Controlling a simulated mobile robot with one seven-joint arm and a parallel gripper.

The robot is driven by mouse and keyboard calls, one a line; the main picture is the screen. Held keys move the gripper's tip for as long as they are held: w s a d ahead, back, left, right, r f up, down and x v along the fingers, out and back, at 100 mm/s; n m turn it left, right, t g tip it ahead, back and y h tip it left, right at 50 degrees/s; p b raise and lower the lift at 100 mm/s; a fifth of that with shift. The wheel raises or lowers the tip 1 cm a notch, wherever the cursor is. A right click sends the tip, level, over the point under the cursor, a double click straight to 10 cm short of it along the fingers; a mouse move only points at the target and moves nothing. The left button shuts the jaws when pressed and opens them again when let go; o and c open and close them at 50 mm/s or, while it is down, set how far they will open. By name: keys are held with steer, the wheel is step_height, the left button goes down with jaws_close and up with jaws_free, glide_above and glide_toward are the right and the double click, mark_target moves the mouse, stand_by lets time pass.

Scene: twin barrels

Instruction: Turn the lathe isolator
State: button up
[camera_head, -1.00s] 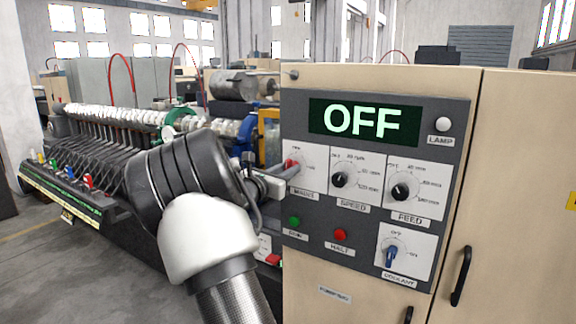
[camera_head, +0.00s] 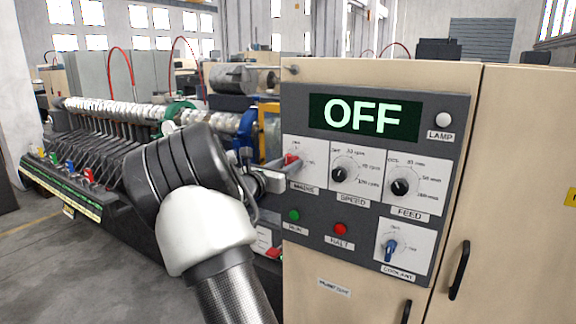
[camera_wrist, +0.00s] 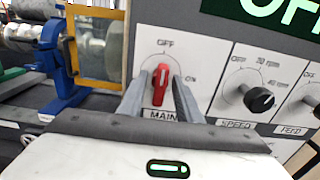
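The lathe isolator is a red knob (camera_wrist: 161,84) on a white plate labelled MAINS, with OFF at the top and ON at the right. In the wrist view it stands upright, its white mark toward OFF. It also shows partly in the head view (camera_head: 292,159), at the panel's upper left. My gripper (camera_wrist: 161,80) is open, with one finger on each side of the knob. A narrow gap shows between the knob and each finger; whether the tips reach past its face I cannot tell. The display (camera_head: 363,117) reads OFF.
The speed knob (camera_head: 345,169) and feed knob (camera_head: 401,187) are right of the isolator. Below are a green button (camera_head: 294,215), a red button (camera_head: 340,229) and the blue coolant knob (camera_head: 390,249). A lathe with a blue part (camera_wrist: 62,62) stands left of the cabinet.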

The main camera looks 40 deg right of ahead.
steer(key=b+v, duration=0.1)
steer(key=v, duration=1.6)
steer(key=shift+a, duration=0.2)
steer(key=shift+s, duration=0.1)
